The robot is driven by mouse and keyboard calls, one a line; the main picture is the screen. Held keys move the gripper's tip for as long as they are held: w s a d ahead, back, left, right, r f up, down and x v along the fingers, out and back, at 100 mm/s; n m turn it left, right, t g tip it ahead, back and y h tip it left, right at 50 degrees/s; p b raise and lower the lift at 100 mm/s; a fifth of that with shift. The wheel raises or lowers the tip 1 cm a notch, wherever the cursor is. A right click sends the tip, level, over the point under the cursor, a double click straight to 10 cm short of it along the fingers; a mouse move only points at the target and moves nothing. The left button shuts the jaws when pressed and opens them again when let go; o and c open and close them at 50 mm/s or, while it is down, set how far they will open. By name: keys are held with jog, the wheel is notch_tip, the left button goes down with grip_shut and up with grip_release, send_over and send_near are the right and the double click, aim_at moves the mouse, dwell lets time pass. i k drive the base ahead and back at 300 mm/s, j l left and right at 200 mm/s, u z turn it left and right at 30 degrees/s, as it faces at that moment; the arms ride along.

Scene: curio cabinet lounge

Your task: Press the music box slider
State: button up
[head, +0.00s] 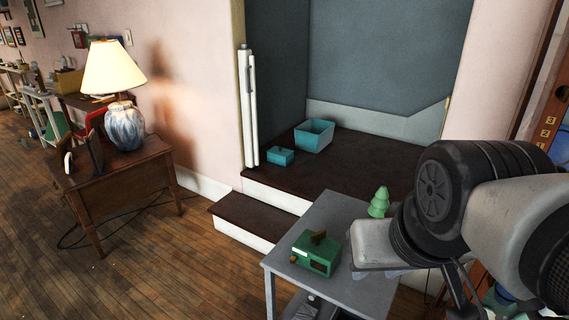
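A green box (316,253), which looks like the music box, sits on a small grey table (345,213). It has a brown piece on its top and a dark panel with a small reddish part on the front. I cannot make out which part is the slider. My gripper (376,258) is just right of the box, at the end of my arm coming in from the right. Its fingers are not clear, so I cannot tell whether it is open or shut. I see no contact with the box.
A green tree figure (379,203) stands behind the box. A dark raised platform with a step (258,220) holds a teal bin (314,135) and a small teal box (281,156). A lamp (122,110) stands on a wooden desk (120,188) at left. Floor (165,265) front left is clear.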

aim_at(294, 258)
jog(key=i+j+z, duration=0.15)
jog(key=j+z, duration=0.2)
jog(key=j, duration=0.25)
jog(key=i+j+z, duration=0.1)
jog(key=j+z, duration=0.3)
jog(key=j, duration=0.2)
jog(key=j+z, duration=0.35)
jog(key=j, duration=0.25)
jog(key=i+j, duration=0.1)
jog(key=j, duration=0.7)
jog(key=z, duration=0.05)
